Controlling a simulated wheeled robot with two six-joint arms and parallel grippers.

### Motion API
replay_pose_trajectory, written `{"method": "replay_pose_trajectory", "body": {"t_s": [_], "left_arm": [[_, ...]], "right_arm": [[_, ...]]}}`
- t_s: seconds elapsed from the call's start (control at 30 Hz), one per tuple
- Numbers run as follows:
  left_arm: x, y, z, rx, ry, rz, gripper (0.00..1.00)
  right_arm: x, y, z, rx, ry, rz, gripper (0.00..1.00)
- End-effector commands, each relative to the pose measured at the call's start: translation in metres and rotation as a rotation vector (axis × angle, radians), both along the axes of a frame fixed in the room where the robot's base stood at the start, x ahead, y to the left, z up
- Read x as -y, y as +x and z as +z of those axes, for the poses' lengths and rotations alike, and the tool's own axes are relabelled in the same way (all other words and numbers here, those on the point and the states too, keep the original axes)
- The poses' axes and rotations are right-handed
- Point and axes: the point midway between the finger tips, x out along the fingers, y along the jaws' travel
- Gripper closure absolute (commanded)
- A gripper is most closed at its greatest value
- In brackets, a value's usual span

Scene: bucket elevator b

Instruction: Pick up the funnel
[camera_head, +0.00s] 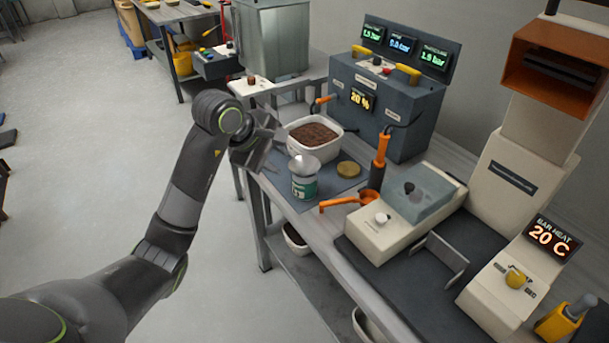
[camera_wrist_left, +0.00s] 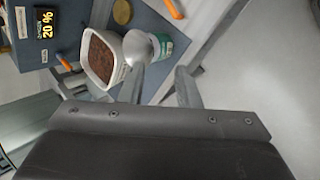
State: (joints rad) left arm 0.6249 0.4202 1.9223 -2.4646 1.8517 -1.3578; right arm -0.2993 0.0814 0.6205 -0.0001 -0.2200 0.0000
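An open can (camera_head: 304,186) with a green and white label stands on the grey-blue mat, with a pale, rounded silver top (camera_head: 303,165) that may be the funnel; I cannot tell for sure. In the left wrist view the silver top (camera_wrist_left: 141,44) lies just beyond one fingertip, with the green label (camera_wrist_left: 174,48) beside it. An orange-handled piece (camera_head: 345,202) lies right of the can. My left gripper (camera_head: 265,145) is left of the can and white tub, apart from both. In the wrist view its fingers (camera_wrist_left: 160,72) are spread and empty. My right gripper is not in view.
A white tub of brown granules (camera_head: 313,147) stands behind the can, and a gold lid (camera_head: 348,169) lies beside it. A grey control box (camera_head: 385,105) stands behind. A beige machine (camera_head: 400,215) and an upright orange-handled tool (camera_head: 380,160) crowd the right.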

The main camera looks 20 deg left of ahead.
Motion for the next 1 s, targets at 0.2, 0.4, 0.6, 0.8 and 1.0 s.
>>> {"method": "replay_pose_trajectory", "body": {"t_s": [0.2, 0.4, 0.6, 0.8, 1.0], "left_arm": [[-0.016, 0.001, 0.015, 0.044, 0.129, 0.019, 0.7], [-0.01, 0.022, -0.015, 0.038, 0.129, 0.02, 0.7], [-0.004, 0.044, -0.047, 0.039, 0.129, 0.02, 0.7], [-0.001, 0.06, -0.071, 0.042, 0.131, 0.021, 0.7], [0.001, 0.066, -0.08, 0.044, 0.131, 0.019, 0.7]], "right_arm": [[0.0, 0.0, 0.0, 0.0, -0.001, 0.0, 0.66], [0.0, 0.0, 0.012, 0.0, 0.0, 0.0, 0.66], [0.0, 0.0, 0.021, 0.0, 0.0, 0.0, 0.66], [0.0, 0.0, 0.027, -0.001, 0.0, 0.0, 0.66], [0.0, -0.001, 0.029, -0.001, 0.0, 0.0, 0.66]]}}
